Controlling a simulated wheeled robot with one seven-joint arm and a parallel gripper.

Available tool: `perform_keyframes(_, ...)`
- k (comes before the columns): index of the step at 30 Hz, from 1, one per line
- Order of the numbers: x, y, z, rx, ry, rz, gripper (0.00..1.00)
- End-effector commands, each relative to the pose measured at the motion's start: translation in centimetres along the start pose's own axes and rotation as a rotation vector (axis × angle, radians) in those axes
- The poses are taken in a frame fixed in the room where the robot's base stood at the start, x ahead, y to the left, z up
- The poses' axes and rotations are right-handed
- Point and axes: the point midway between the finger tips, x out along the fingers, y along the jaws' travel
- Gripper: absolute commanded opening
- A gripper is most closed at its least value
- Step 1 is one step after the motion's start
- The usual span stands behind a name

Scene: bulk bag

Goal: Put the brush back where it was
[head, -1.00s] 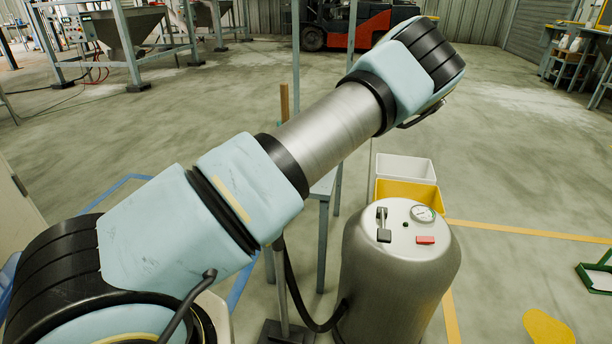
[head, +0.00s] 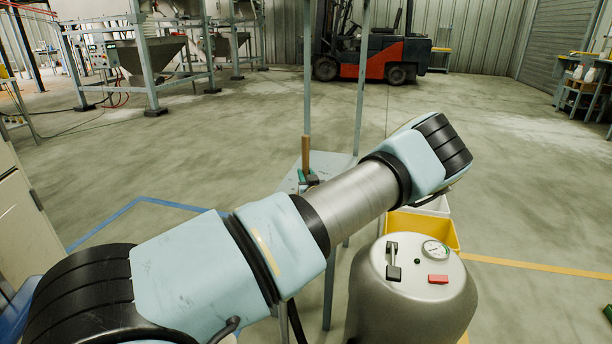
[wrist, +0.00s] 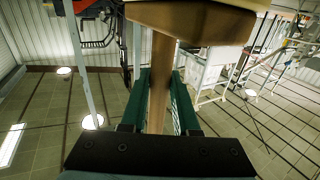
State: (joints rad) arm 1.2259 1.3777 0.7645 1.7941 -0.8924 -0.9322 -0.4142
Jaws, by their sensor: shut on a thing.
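The brush shows in the wrist view as a wooden handle (wrist: 161,85) with a wide tan head (wrist: 195,20) across the top. My gripper (wrist: 160,76) is shut on the handle with its green fingers, one on each side. In the head view the wooden handle (head: 306,153) stands upright behind my forearm, and my gripper's green fingers (head: 308,177) show partly at its lower end. They appear in front of or over a blue-grey metal stand (head: 338,162) with tall posts. The rest of the brush is hidden in the head view.
A steel vessel (head: 412,295) with a gauge stands close at the right front, with a yellow bin (head: 430,228) and a white bin (head: 437,207) behind it. Hoppers on frames (head: 150,55) stand back left, a red forklift (head: 375,60) at the back. Open floor lies right.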

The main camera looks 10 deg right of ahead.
Motion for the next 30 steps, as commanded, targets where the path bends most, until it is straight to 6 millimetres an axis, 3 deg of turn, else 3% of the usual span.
perform_keyframes(10, 0.04, -0.03, 0.4, -0.001, 0.003, -0.001, 0.0)
perform_keyframes(11, 0.02, -0.03, 0.36, -0.001, 0.002, -0.001, 0.31)
perform_keyframes(18, 0.02, -0.02, 0.29, -0.001, 0.001, -0.001, 0.58)
perform_keyframes(30, -0.71, 0.04, 0.05, -0.001, 0.001, 0.0, 0.59)
